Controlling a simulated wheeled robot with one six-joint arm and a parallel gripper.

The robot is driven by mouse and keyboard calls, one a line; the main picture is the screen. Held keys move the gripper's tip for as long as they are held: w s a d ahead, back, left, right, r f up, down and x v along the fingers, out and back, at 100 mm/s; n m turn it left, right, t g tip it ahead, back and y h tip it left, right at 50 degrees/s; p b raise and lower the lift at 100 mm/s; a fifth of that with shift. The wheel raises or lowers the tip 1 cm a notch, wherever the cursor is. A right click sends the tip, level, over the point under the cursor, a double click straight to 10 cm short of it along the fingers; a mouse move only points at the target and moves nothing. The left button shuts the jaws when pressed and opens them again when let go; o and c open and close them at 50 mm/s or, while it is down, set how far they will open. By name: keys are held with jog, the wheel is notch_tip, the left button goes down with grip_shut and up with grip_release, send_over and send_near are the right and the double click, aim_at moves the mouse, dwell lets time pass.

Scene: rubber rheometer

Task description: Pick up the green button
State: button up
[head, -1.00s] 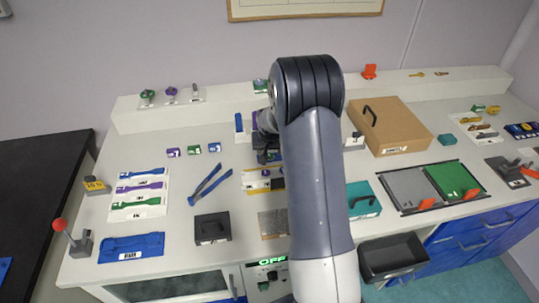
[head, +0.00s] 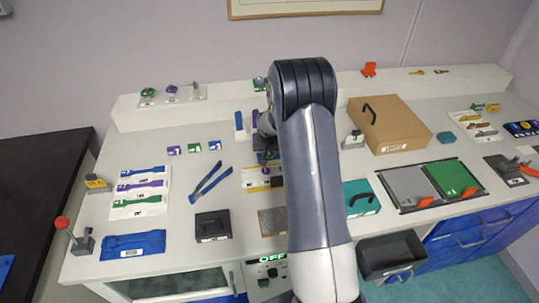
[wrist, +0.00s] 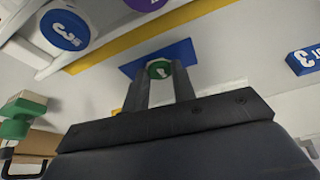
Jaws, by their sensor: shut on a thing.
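The green button (wrist: 159,69) is a small round green piece with a pale mark. In the wrist view it sits between the two fingertips of my gripper (wrist: 159,78), which is shut on it. A flat blue piece (wrist: 184,52) shows around and behind the button; I cannot tell whether the button touches it. In the head view my gripper (head: 268,156) is small and dark, partly behind my arm, over the middle of the bench. The button cannot be made out there.
A green-topped piece (wrist: 22,110) stands at left. Blue tweezers (head: 210,181), a black box (head: 212,226) and a cardboard box (head: 389,126) surround the work area.

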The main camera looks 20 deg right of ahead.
jog(key=shift+c, duration=0.8)
